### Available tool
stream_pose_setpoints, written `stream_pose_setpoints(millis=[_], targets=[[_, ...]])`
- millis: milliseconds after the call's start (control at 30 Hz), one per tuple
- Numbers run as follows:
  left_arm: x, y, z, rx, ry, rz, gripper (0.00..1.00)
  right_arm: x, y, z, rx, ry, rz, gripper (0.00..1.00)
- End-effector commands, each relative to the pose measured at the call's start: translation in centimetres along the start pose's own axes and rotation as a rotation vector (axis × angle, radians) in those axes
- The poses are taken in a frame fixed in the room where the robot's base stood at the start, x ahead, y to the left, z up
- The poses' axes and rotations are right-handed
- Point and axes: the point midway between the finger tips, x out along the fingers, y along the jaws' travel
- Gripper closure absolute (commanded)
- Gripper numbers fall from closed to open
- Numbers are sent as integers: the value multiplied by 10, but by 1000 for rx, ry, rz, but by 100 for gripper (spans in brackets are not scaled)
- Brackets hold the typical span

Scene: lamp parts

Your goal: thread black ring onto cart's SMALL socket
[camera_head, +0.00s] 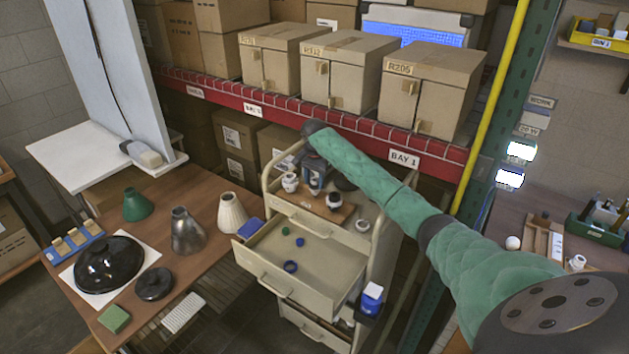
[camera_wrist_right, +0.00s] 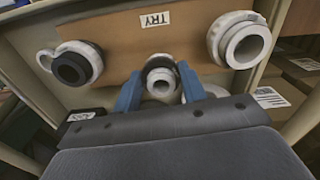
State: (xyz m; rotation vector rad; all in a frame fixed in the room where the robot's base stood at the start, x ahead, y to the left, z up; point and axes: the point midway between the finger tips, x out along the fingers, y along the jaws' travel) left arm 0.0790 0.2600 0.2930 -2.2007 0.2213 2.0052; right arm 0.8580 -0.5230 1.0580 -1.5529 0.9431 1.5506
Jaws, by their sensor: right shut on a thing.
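The cart (camera_head: 283,240) stands in the middle of the head view, with white sockets on the brown board on its top. My right gripper (camera_head: 316,184) is over that board. In the right wrist view its blue fingertips (camera_wrist_right: 160,88) are shut on a dark ring (camera_wrist_right: 160,63), at a small white socket (camera_wrist_right: 161,83). I cannot tell whether the ring is around the socket or just above it. A larger white socket (camera_wrist_right: 240,42) is at upper right, and another socket (camera_wrist_right: 88,58) at left carries a black ring (camera_wrist_right: 71,68). My left gripper is not in view.
The cart's open drawer (camera_head: 262,285) holds a blue ring (camera_head: 291,266) and small green pieces. A wooden table (camera_head: 185,268) with lamp shades is at left. A red-edged shelf (camera_head: 300,112) with cardboard boxes runs behind the cart, close to my right arm.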

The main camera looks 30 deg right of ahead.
Motion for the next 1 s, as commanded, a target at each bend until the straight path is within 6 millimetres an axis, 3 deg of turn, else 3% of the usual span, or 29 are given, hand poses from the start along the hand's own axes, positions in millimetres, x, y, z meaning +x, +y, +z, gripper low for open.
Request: stream_pose_setpoints(millis=[300,767,1000], targets=[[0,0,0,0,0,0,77,4,-2,2,335,-3,3,86],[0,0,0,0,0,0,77,4,-2,1,422,-3,2,86],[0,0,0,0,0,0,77,5,-4,1,721,-4,2,86]])
